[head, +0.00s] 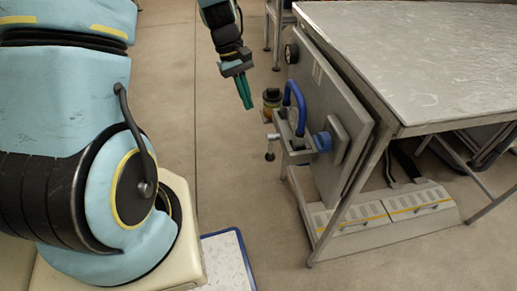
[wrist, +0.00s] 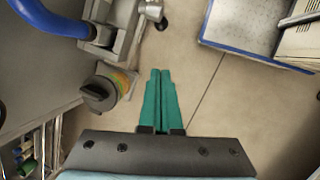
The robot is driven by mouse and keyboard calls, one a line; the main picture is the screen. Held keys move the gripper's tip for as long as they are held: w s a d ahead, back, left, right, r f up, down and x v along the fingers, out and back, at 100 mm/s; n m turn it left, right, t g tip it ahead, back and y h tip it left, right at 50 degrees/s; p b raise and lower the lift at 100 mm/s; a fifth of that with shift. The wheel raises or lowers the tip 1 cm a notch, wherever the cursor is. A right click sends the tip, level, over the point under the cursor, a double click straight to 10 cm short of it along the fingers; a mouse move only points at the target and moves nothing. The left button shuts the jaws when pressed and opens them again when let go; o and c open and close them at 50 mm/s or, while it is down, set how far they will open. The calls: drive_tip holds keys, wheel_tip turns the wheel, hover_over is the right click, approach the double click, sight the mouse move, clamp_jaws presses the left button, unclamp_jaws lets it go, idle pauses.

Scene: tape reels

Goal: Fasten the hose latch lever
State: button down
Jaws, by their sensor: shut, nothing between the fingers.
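The blue hose (head: 296,103) arches out of a grey latch bracket on the side panel of the table; it also shows at the top left of the wrist view (wrist: 50,20). A lever with a dark ball end (head: 270,156) hangs at the left of the grey bracket (head: 295,152). In the wrist view the bracket (wrist: 112,42) is partly cut off, with a ball-ended part (wrist: 154,12) at the top edge. My gripper (head: 247,106) has green fingers, closed together and empty, left of and above the bracket, touching nothing. The fingers (wrist: 160,72) point past the bracket.
A dark knob with a yellow band (head: 271,100) sits beside the bracket, close to my gripper; it shows left of the fingers (wrist: 100,95). A grey-topped table (head: 430,50) stands right. A blue-edged tray (head: 228,262) lies low in front. Open floor lies left of the panel.

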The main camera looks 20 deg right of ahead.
sight(270, 150)
drive_tip(key=shift+d+f, duration=0.1)
drive_tip(key=shift+f, duration=0.1)
drive_tip(key=s+b+x, duration=0.1)
drive_tip(key=s+x, duration=0.1)
drive_tip(key=x, duration=1)
drive_tip(key=shift+s+d+b, duration=0.2)
drive_tip(key=shift+s+b, duration=0.15)
drive_tip(key=shift+s, duration=0.15)
